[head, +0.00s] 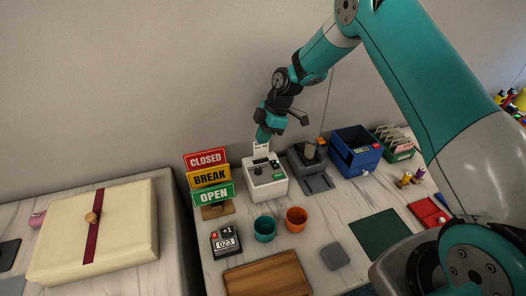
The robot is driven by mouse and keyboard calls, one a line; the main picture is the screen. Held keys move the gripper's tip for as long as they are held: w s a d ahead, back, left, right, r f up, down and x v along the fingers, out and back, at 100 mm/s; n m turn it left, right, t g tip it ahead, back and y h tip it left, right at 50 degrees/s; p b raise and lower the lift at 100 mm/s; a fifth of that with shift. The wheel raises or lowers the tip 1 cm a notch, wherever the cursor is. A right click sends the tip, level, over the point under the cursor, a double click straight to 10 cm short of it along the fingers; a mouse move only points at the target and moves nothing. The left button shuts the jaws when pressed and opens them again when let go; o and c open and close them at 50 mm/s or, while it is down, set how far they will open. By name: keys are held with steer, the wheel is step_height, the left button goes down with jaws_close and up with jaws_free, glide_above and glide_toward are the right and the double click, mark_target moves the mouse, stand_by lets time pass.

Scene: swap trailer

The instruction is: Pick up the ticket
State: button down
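A small white ticket (261,147) stands up from the top of the white dispenser (266,182), a boxy machine with a dark panel and a green mark. My gripper (263,137) points down just above the ticket, close to its upper edge. Whether the fingers touch the ticket cannot be told at this size. The fingertips are small and partly overlapped by the wrist, so their opening is unclear.
Left of the dispenser stand CLOSED, BREAK and OPEN signs (209,178). A grey device (313,170) and blue box (355,150) stand to its right. A teal cup (264,229) and orange cup (296,219) are in front. A wooden tray (266,276) lies nearest.

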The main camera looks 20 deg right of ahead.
step_height(320, 180, up, 13)
steer(key=b, duration=0.2)
steer(key=shift+f, duration=0.2)
stand_by(0.4)
